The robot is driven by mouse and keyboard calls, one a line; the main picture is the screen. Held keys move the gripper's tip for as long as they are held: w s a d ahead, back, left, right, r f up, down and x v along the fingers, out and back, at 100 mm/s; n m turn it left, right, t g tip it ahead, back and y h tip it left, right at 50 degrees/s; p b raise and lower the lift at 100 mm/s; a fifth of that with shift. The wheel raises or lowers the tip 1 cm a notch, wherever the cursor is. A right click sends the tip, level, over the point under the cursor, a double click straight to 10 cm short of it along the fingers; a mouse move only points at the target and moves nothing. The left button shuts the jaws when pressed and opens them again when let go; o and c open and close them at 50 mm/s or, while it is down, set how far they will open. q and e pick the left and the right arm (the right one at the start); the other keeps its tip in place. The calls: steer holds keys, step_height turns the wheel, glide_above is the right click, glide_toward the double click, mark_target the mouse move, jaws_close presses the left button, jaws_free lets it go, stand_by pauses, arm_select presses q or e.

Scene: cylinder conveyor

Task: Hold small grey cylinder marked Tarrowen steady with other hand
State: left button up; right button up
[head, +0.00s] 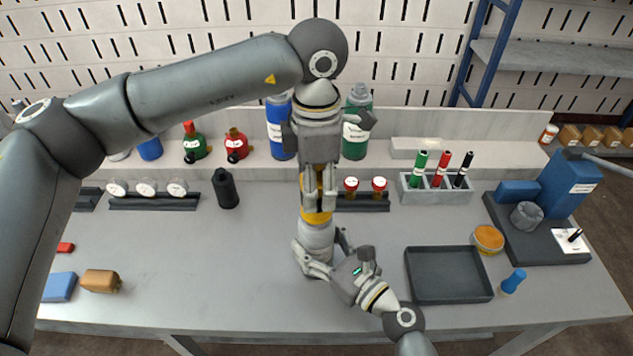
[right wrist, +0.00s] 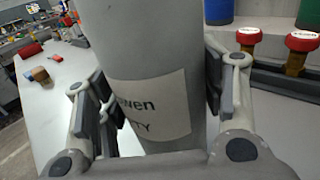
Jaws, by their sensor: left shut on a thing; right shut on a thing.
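The grey cylinder (head: 316,236) stands upright near the middle of the bench, with an orange-yellow top part (head: 317,216). In the right wrist view the grey cylinder (right wrist: 150,60) fills the centre. Its white label is partly cut off and reads "owen" above "TY". My left gripper (head: 319,200) comes down from above and is shut on the orange top part, hiding some of it. My right gripper (head: 320,263) comes from the lower right and is shut around the cylinder's lower body. Its fingers (right wrist: 158,100) flank the cylinder on both sides.
A dark empty tray (head: 448,298) lies to the right, with an orange-lidded jar (head: 488,239) and a blue piece (head: 514,281) beside it. A marker holder (head: 437,192) stands behind. A black bottle (head: 225,188) stands to the left.

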arm_select(q)
steer(key=n, duration=0.3)
steer(key=shift+n, duration=0.4)
steer(key=shift+n, duration=1.2)
steer(key=shift+c, duration=0.2)
steer(key=n, duration=0.3)
steer(key=shift+n, duration=0.3)
steer(key=n, duration=0.2)
steer(key=shift+n, duration=0.3)
steer(key=shift+r+n, duration=0.1)
steer(key=shift+n, duration=1.6)
